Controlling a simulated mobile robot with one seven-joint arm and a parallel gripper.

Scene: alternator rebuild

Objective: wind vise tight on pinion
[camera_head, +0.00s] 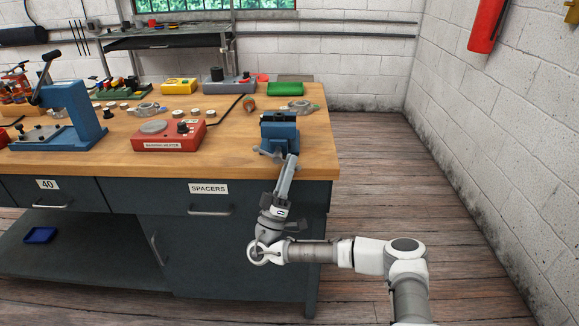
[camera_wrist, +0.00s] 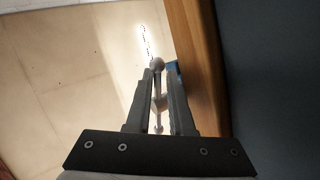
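The blue vise (camera_head: 280,132) stands at the right front corner of the wooden workbench (camera_head: 225,150). Its jaws are dark on top, and I cannot make out a pinion between them. My gripper (camera_head: 288,162) reaches up from below to the vise's front, just past the bench edge. In the wrist view a grey handle bar with a ball end (camera_wrist: 157,63) lies between the two fingers of my gripper (camera_wrist: 162,75). The fingers stand close on either side of the bar, but whether they press on it is not clear. A bit of blue vise (camera_wrist: 172,67) shows behind the right fingertip.
A red tester box (camera_head: 168,136) and a blue arbor press (camera_head: 70,120) stand left of the vise. A green pad (camera_head: 290,89) and a small red-and-green part (camera_head: 248,103) lie behind it. The floor right of the bench is clear up to the wall.

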